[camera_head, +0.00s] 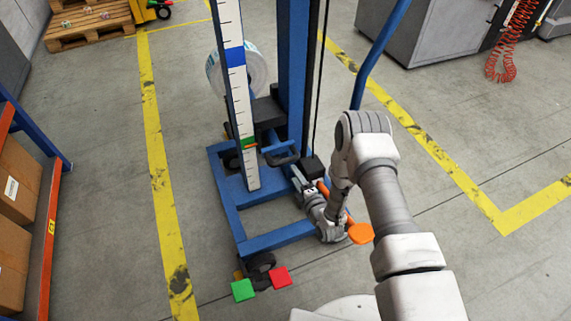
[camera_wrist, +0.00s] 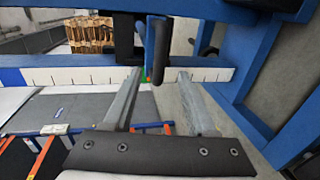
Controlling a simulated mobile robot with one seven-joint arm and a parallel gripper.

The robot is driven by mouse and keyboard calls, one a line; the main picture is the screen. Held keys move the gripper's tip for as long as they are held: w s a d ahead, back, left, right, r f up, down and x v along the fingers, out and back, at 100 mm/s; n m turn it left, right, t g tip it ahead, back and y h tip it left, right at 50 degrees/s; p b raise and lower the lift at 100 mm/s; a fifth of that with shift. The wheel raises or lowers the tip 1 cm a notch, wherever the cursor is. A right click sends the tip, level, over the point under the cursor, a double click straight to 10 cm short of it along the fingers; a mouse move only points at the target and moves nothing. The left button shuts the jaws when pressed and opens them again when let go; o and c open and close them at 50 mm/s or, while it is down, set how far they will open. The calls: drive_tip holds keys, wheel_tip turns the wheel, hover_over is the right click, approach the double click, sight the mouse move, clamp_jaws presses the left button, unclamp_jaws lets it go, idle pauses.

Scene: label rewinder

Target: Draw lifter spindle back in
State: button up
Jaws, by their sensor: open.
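The blue lifter (camera_head: 296,60) stands upright on a blue floor frame with a white scale post (camera_head: 240,110) at its front. A white roll (camera_head: 258,70) sits behind the post at the black carriage (camera_head: 266,112); the spindle itself is not distinguishable. A black handle (camera_head: 284,158) sticks out below the carriage. My gripper (camera_head: 298,178) is low beside the lifter, just below and right of this handle. In the wrist view my gripper (camera_wrist: 158,84) is open, its fingers apart. A black handle end (camera_wrist: 161,52) hangs ahead, between the fingertips in the picture; I cannot tell whether they touch it.
A green pedal (camera_head: 243,290) and a red pedal (camera_head: 280,277) are at the lifter's front foot. An orange paddle (camera_head: 361,233) is by my forearm. An orange shelf with boxes (camera_head: 18,180) stands left.

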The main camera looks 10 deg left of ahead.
sight(286, 161)
drive_tip(key=b+x, duration=0.3)
drive_tip(key=x, duration=0.6)
drive_tip(key=shift+w+a, duration=0.15)
drive_tip(key=shift+w, duration=0.05)
clamp_jaws()
idle(1.0)
